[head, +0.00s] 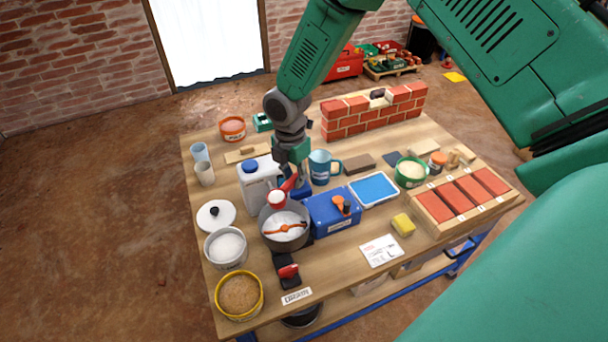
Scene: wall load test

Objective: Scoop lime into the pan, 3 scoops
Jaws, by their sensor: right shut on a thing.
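My right gripper (292,170) points down and is shut on the red handle of a small scoop (278,198). The scoop's bowl shows white inside and is over the far side of the dark pan (284,241). I cannot tell whether the scoop touches the pan. White material lies in the pan, with an orange-red item across it. A pale tub (226,250) of white powder, which looks like lime, stands to the left of the pan. A white lid with a black knob (215,215) lies behind that tub. My left gripper is not in view.
A yellow-rimmed tub of sand (240,296) is at the front left. A white jug (255,183), a blue box (333,214) and a blue pitcher (320,167) crowd the pan. A brick wall (372,114) stands at the back; a brick tray (461,203) is at right.

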